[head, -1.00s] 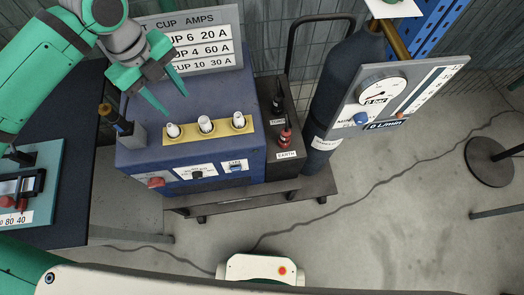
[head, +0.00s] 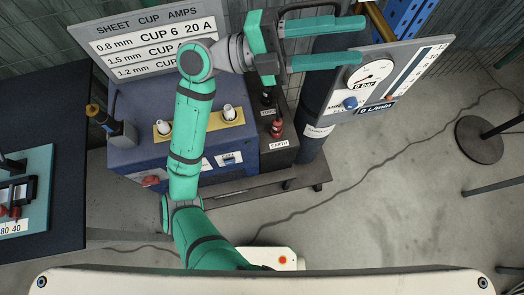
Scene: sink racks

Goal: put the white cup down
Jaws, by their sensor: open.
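White cups stand upright on a yellow strip (head: 241,120) on top of a blue machine (head: 130,158). One cup (head: 163,127) shows left of my arm and another (head: 229,112) right of it. My arm covers the middle of the strip, where a third cup stood in the earlier view. My gripper (head: 350,41) is open, its two teal fingers pointing right, in front of the dark gas cylinder in the picture. No cup shows between its fingers. Its height above the things below is hard to tell.
A gauge panel (head: 380,80) sits just below and right of the fingers. A sign (head: 150,45) stands behind the machine, and a red connector (head: 276,127) is beside it. A dark table (head: 60,110) is at left.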

